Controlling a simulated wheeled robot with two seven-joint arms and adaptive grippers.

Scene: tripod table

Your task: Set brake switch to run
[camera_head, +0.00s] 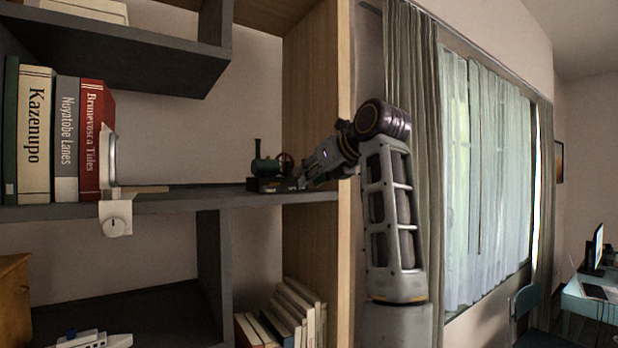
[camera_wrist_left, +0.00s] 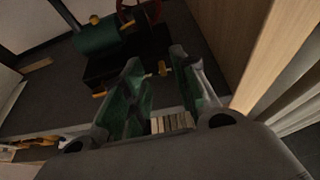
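A small model steam engine (camera_head: 266,168) with a green boiler, a chimney and a red flywheel stands on the dark shelf. It also shows at the top of the left wrist view (camera_wrist_left: 98,36). A small brass-tipped lever (camera_wrist_left: 163,69) sticks out from its dark base and appears between my left fingertips, apparently without contact; I cannot tell whether it is the brake switch. Another brass piece (camera_wrist_left: 99,94) is on the base further left. My left gripper (camera_wrist_left: 156,60) is open, close to the engine's right side in the head view (camera_head: 303,178). My right gripper is not in view.
A wooden side panel (camera_head: 318,90) rises close to my left gripper. Upright books (camera_head: 68,135) and a white clamp-like piece with a dial (camera_head: 115,217) are at the shelf's left. More books (camera_head: 285,318) stand below. The shelf between clamp and engine is mostly clear.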

